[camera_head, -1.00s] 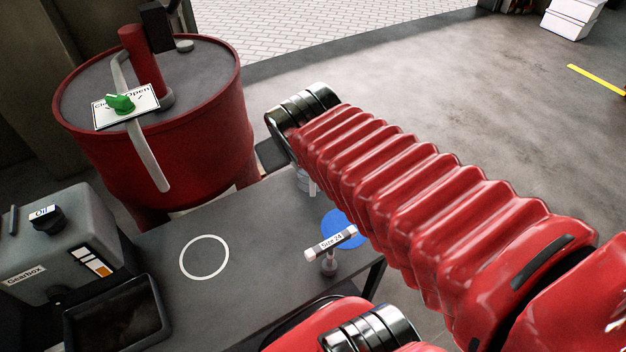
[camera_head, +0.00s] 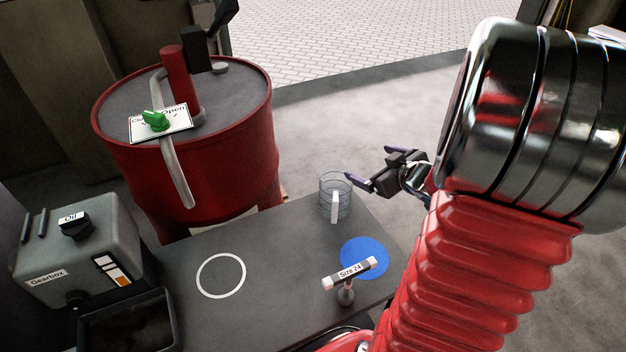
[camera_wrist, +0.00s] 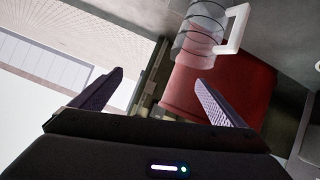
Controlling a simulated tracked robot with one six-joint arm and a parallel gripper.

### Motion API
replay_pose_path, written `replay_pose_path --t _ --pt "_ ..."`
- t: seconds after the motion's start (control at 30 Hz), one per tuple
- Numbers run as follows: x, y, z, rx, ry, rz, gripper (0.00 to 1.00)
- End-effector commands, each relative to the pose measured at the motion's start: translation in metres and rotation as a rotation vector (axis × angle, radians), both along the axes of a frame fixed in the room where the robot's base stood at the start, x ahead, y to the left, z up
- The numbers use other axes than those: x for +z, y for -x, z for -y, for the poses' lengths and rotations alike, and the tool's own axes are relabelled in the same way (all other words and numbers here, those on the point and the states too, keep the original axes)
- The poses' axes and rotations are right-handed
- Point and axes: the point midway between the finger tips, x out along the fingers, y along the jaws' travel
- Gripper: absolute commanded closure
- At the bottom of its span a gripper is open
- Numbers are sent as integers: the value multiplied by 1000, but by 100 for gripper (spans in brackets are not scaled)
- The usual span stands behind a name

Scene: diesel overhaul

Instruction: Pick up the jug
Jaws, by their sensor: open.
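The jug (camera_head: 326,197) is clear, ringed with dark lines, and has a white handle. It stands upright near the far right edge of the grey table (camera_head: 290,250). My gripper (camera_head: 367,168) is open and empty, just right of the jug and apart from it. In the wrist view the jug (camera_wrist: 200,32) shows at the top, beyond the fingertips, with its handle to the right. My open gripper (camera_wrist: 158,82) has nothing between its two dark fingers there.
A red drum (camera_head: 190,165) with a green valve handle (camera_head: 155,121) stands behind the table. A grey gearbox oil box (camera_head: 80,250) sits at the left. A "Size 24" T-handled tool (camera_head: 346,290) stands by a blue disc (camera_head: 372,258). The white ring (camera_head: 221,257) is empty.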

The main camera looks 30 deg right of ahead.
Motion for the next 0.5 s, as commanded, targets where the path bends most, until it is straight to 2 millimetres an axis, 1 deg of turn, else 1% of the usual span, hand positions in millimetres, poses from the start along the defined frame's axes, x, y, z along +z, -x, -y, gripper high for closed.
replay_pose_path --t 0.03,0.1,0.2,0.33,0.5 --pt "-12 9 2 23 -42 9 6" --pt "-23 19 -1 66 -99 30 6" --pt "-34 33 -7 120 -176 60 6" --pt "-41 46 -15 165 -246 89 6" --pt "-42 50 -19 184 -271 100 6"
